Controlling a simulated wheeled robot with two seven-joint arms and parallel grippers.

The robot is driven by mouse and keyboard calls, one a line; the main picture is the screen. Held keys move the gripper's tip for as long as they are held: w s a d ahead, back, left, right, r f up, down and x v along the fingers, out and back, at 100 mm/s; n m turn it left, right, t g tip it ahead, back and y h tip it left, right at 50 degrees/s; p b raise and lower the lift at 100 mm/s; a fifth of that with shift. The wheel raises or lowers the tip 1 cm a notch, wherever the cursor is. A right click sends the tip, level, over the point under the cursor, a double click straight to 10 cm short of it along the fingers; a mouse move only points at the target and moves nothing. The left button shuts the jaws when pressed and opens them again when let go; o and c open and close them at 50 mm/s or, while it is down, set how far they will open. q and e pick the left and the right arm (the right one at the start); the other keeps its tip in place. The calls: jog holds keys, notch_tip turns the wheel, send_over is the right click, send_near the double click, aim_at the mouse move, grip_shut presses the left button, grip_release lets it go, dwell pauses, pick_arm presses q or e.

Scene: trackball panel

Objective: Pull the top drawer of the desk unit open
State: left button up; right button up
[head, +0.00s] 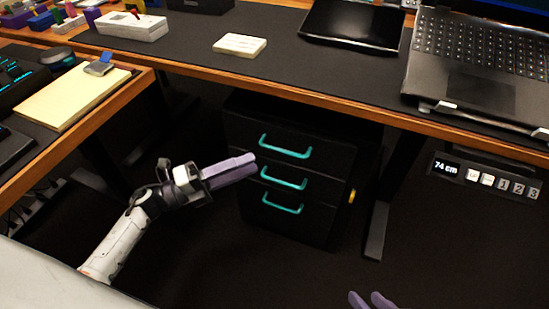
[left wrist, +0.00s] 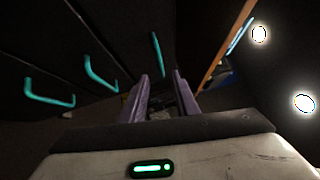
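The black desk unit (head: 240,130) stands under the desk, its drawers looking shut. The top drawer's teal handle (head: 285,148) is the highest of three; it also shows in the left wrist view (left wrist: 157,55), nearest the desk edge. My left gripper (head: 252,161) is just left of the unit's front, its tips near the top and middle handles. In the left wrist view its fingers (left wrist: 160,76) are apart and empty, with the top handle beyond the tips, roughly in line with the gap. My right gripper (head: 369,299) shows only two separated fingertips at the bottom edge.
The middle handle (head: 285,179) and bottom handle (head: 282,203) sit below. The wooden desk edge (head: 330,98) overhangs the unit. A desk leg (head: 378,230) stands to its right, and a height control panel (head: 485,178) hangs further right. The floor in front is clear.

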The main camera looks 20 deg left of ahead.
aim_at(275, 154)
pick_arm(q)
jog(key=b+x, duration=0.1)
jog(key=x, duration=0.7)
jog(key=shift+w, duration=0.1)
grip_shut()
